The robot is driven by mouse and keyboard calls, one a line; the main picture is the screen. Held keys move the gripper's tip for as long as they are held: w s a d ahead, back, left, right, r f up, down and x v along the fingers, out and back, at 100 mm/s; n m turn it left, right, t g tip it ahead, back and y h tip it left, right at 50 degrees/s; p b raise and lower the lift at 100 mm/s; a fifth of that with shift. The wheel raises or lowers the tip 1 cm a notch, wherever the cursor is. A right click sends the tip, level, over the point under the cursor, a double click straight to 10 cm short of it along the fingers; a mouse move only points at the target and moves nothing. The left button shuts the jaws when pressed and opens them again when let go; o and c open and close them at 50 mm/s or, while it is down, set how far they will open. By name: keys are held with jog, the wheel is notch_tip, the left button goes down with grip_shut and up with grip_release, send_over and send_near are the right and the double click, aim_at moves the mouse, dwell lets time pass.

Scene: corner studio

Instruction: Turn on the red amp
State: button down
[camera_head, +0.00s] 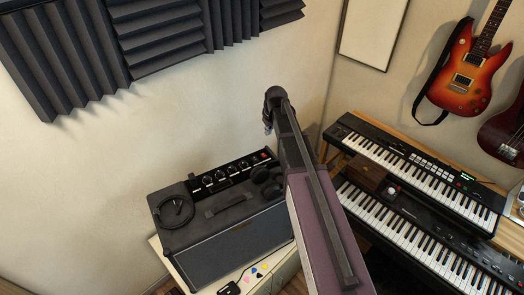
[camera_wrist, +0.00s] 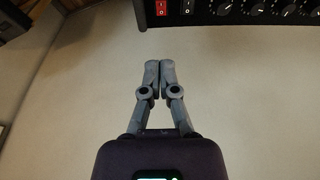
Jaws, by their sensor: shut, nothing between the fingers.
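A dark guitar amp (camera_head: 230,243) stands at the lower middle of the head view. Its casing looks black and grey-blue, not red. A row of knobs runs along its back top edge, with a small red switch (camera_head: 264,156) at the right end. In the wrist view the control panel (camera_wrist: 225,12) is at the top edge, with the red switch (camera_wrist: 162,8), a black switch (camera_wrist: 188,7) and several knobs. My gripper (camera_wrist: 159,68) is shut and empty, below the red switch in that picture and apart from the panel. In the head view, my gripper (camera_head: 270,112) is partly hidden by my arm.
A coiled cable (camera_head: 175,211) and headphones (camera_head: 268,178) lie on the amp. Coloured picks (camera_head: 259,272) lie in front. Two keyboards (camera_head: 420,165) (camera_head: 420,232) stand at right, below a hanging sunburst guitar (camera_head: 470,68). Dark foam panels (camera_head: 60,55) cover the upper left wall.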

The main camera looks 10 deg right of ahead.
jog(key=shift+s+r, duration=0.1)
jog(key=shift+a, duration=0.1)
jog(key=b, duration=1)
send_over(265, 156)
jog(key=x, duration=0.3)
jog(key=s+x, duration=0.1)
jog(key=x, duration=0.6)
jog(key=shift+s+d+f, duration=0.2)
jog(key=shift+s+d, duration=0.1)
jog(key=shift+s, duration=0.05)
jog(key=shift+s+d+f+b, duration=0.1)
jog(key=shift+s+f+b, duration=0.05)
jog(key=shift+f+b, duration=0.8)
jog(key=shift+s+f+b, duration=0.15)
jog(key=shift+f+b, duration=0.7)
jog(key=shift+b, duration=0.05)
